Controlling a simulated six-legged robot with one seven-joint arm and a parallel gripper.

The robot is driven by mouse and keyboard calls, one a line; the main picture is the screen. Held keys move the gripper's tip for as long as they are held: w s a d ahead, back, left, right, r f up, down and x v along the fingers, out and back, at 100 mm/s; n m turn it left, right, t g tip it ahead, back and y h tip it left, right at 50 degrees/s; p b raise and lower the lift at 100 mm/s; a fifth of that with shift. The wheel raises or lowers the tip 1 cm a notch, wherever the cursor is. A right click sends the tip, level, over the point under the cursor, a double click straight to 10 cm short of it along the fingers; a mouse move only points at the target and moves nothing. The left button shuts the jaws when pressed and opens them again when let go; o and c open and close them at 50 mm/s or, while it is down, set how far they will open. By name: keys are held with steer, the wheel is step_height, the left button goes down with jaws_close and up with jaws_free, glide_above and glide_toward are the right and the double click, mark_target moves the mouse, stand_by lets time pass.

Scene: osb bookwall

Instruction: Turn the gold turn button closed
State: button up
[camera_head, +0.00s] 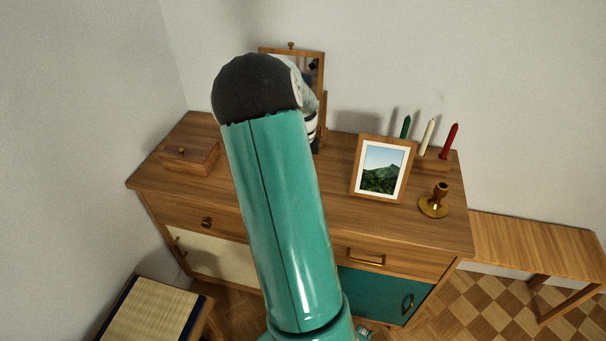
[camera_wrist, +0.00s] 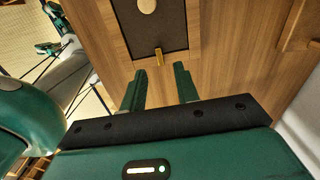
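In the wrist view the gold turn button (camera_wrist: 159,57) is a small narrow bar at the edge of a wooden frame (camera_wrist: 116,46) around a dark panel (camera_wrist: 152,28). It points along the picture's height, from the frame edge towards the panel. My gripper (camera_wrist: 160,70) has its two green fingers apart, with bare wood showing between them. The button lies just beyond the fingertips, roughly centred between them, and no contact shows. In the head view my arm hides the gripper and much of an upright wooden frame (camera_head: 290,50) on the dresser.
The dresser top (camera_head: 340,220) carries a small wooden box (camera_head: 190,157), a landscape picture (camera_head: 381,171), a brass candlestick (camera_head: 434,202) and three candles (camera_head: 428,138). A bench (camera_head: 535,240) stands right, a woven-seat stool (camera_head: 150,315) front left. White walls close the back and left.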

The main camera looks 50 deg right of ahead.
step_height(320, 180, up, 9)
steer(key=shift+r, duration=0.1)
stand_by(0.7)
steer(key=w+a+r+n+t, duration=0.1)
steer(key=a+r+n, duration=0.2)
steer(key=a+n, duration=0.35)
steer(key=a+r+n+t, duration=0.1)
steer(key=a+r+n, duration=0.3)
steer(key=a, duration=0.6)
steer(key=w+a+r+n+t, duration=0.1)
steer(key=a+r+n, duration=0.2)
steer(key=a+n, duration=0.35)
steer(key=s+a+r+n+t, duration=0.1)
steer(key=s+a+n, duration=0.4)
steer(key=a, duration=0.4)
steer(key=s+a+r+n+t, duration=0.1)
steer(key=s+a+n, duration=0.5)
steer(key=a+n, duration=0.2)
steer(key=shift+a+n+t, duration=0.3)
steer(key=shift+a, duration=0.65)
